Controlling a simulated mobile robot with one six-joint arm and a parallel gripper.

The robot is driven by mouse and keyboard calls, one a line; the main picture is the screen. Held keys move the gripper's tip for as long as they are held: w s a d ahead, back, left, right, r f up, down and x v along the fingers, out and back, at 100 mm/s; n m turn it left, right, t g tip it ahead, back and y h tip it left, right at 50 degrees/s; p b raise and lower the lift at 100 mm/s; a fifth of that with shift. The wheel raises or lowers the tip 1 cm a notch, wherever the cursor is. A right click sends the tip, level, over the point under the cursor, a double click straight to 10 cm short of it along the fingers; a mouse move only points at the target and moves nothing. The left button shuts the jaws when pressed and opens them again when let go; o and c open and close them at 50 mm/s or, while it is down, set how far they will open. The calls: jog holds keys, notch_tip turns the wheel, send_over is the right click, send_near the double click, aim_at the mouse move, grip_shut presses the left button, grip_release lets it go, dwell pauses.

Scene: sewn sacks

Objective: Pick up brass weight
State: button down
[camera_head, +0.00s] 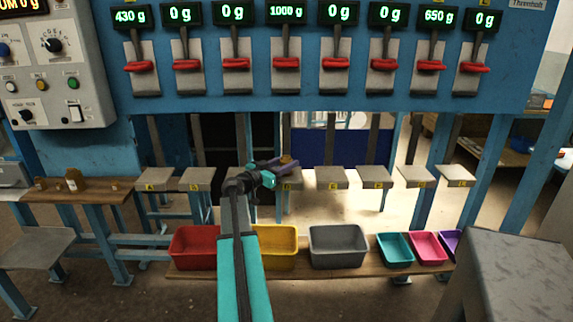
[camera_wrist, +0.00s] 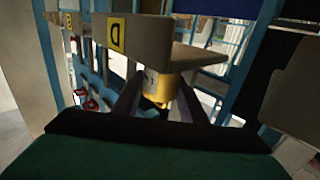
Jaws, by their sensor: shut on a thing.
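The brass weight (camera_wrist: 160,88) shows yellow-gold between the two dark fingers of my gripper (camera_wrist: 158,104) in the wrist view. The fingers are shut on it. In the head view my gripper (camera_head: 284,165) reaches over the platform marked D (camera_head: 290,184), and a small brownish-gold top of the weight (camera_head: 287,158) shows at the fingers. The weight is at platform D, which also shows in the wrist view (camera_wrist: 140,45). I cannot tell whether the weight's base touches the platform. Its lower part is hidden in the head view.
A row of grey platforms stands left and right of D, such as one on the right (camera_head: 330,176). A red bin (camera_head: 195,247), a yellow bin (camera_head: 278,246) and a grey bin (camera_head: 338,246) stand below, with smaller bins rightward. The fourth display (camera_head: 287,11) reads 1000 g.

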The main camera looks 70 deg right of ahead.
aim_at(286, 161)
jog(key=shift+a+r, duration=0.1)
jog(key=shift+r, duration=0.1)
jog(key=shift+r, duration=0.15)
notch_tip(286, 161, up, 6)
jog(key=shift+r+b, duration=0.1)
jog(key=shift+b, duration=0.55)
jog(key=shift+s+a+r, duration=0.15)
jog(key=shift+s+a, duration=0.05)
jog(key=shift+a, duration=0.1)
jog(key=s+a+b, duration=0.3)
jog(key=a+b, duration=0.1)
jog(key=a, duration=0.3)
jog(key=s+a+b, duration=0.3)
jog(key=a+b, duration=0.1)
jog(key=a, duration=0.4)
jog(key=shift+a+f, duration=0.2)
jog(key=shift+a, duration=0.05)
jog(key=shift+a+b, duration=0.1)
jog(key=shift+b, duration=0.5)
jog(key=a+b, duration=0.1)
jog(key=b, duration=0.2)
jog(key=shift+s, duration=0.15)
